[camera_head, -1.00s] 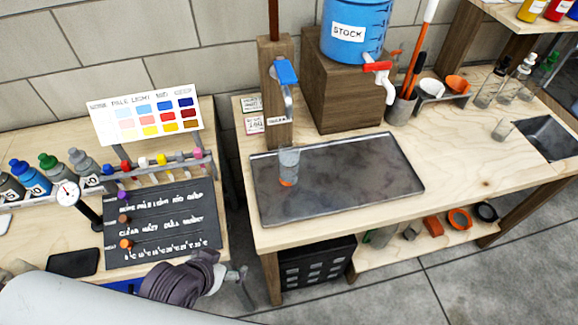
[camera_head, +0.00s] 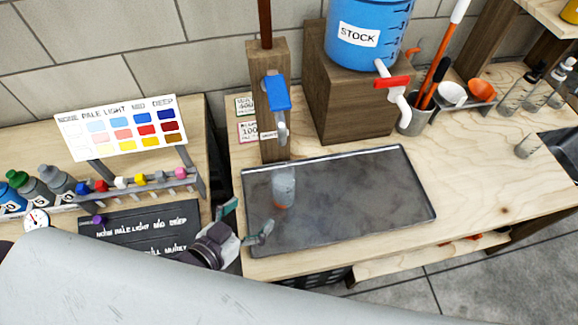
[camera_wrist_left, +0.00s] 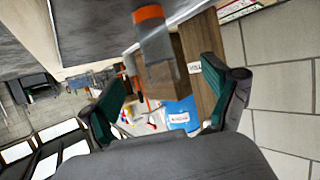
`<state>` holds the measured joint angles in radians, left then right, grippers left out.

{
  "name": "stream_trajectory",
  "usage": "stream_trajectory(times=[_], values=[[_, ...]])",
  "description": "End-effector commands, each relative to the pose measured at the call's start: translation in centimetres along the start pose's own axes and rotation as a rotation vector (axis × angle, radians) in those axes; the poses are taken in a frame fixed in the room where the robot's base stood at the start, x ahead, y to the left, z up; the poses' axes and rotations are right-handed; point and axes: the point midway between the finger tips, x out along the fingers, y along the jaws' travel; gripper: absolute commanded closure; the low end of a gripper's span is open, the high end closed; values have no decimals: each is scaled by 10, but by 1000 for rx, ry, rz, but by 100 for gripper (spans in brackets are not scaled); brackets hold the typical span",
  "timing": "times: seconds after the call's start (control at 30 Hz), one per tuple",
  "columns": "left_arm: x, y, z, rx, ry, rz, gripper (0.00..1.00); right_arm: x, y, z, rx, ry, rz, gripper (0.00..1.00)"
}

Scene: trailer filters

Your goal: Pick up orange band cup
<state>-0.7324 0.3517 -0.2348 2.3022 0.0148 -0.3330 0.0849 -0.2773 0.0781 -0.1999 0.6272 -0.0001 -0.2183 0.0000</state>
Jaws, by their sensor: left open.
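The orange band cup (camera_head: 284,187) is a clear cup with an orange band at its base. It stands upright on the dark metal tray (camera_head: 350,222), near the tray's left end, below the tap with the blue lever. My left gripper (camera_head: 246,221) is open and empty at the tray's left front edge, to the left of and nearer than the cup, and apart from it. In the left wrist view the cup (camera_wrist_left: 153,40) shows beyond and above the gap between the open green-padded fingers (camera_wrist_left: 160,105). My right gripper is not in view.
The wooden tap post (camera_head: 267,110) stands behind the cup. A blue STOCK tank (camera_head: 358,35) with a red-handled tap sits on a wooden block (camera_head: 345,105) to the right. The left bench holds a bottle rack and colour chart (camera_head: 122,128). The tray's right part is bare.

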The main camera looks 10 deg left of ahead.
Motion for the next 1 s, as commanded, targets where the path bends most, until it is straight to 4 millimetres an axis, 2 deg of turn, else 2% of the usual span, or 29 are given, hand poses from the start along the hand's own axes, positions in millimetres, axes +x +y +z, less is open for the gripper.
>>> stream_trajectory(times=[0.07,0.13,0.33,0.47,0.57,0.8,1.0], values=[[3,0,0,-1,3,1,12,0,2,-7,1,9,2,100],[12,0,-1,-1,5,0,12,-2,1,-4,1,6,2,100],[51,0,-2,-2,5,-1,12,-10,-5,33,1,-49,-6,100],[73,0,-1,-1,4,0,12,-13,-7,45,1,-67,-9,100],[82,0,-1,-1,3,0,12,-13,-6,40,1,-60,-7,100],[102,3,2,-2,1,1,12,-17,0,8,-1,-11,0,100],[129,5,5,0,3,0,12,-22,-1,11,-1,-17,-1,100]])
